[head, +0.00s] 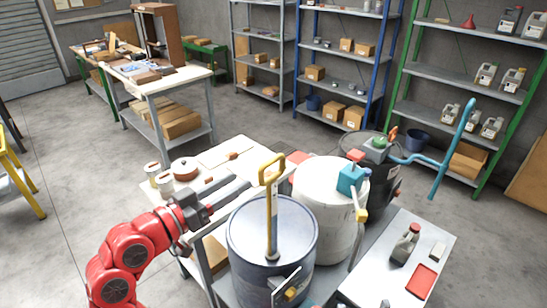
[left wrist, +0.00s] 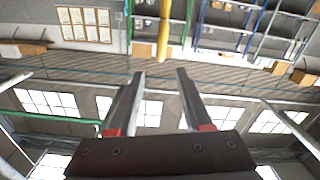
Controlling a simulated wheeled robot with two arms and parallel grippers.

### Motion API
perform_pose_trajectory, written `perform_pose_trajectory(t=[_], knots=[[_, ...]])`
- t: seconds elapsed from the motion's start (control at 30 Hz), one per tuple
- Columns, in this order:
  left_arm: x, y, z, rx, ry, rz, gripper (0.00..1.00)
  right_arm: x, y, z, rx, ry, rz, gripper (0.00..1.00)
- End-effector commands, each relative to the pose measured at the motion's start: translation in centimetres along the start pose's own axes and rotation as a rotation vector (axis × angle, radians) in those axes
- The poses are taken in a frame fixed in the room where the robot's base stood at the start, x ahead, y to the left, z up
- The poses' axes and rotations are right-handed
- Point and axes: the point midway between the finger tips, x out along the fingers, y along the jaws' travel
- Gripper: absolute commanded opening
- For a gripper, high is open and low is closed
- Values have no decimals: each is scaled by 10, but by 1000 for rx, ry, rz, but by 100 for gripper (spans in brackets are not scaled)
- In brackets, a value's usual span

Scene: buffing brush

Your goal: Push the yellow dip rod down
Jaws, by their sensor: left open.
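The yellow dip rod (head: 261,172) stands upright on the grey-blue drum (head: 240,238), raised well above its lid. My right gripper is not in view.
A white drum (head: 318,200) with a teal fitting and a dark drum (head: 388,195) with a blue hose stand to the right. A bench (head: 232,152) with pots is behind. A side table (head: 436,240) holds a bottle and red tray. A yellow-knobbed fitting (head: 290,292) is on the drum's front.

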Motion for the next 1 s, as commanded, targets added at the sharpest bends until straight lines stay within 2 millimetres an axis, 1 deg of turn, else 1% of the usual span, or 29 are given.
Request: perform_pose_trajectory(t=[0.03,0.17,0.4,0.5,0.6,0.7,1.0], knots=[[9,2,-3,1,-5,3,50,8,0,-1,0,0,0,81],[35,2,-4,-3,-5,4,50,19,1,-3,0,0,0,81],[87,2,-4,-2,-5,3,50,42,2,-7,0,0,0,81],[103,2,-4,-3,-1,2,50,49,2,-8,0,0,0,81],[114,1,-2,-3,-4,1,50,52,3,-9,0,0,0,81],[121,0,-2,-1,0,-1,50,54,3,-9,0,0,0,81],[123,-1,0,0,2,-2,50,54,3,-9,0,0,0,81]])
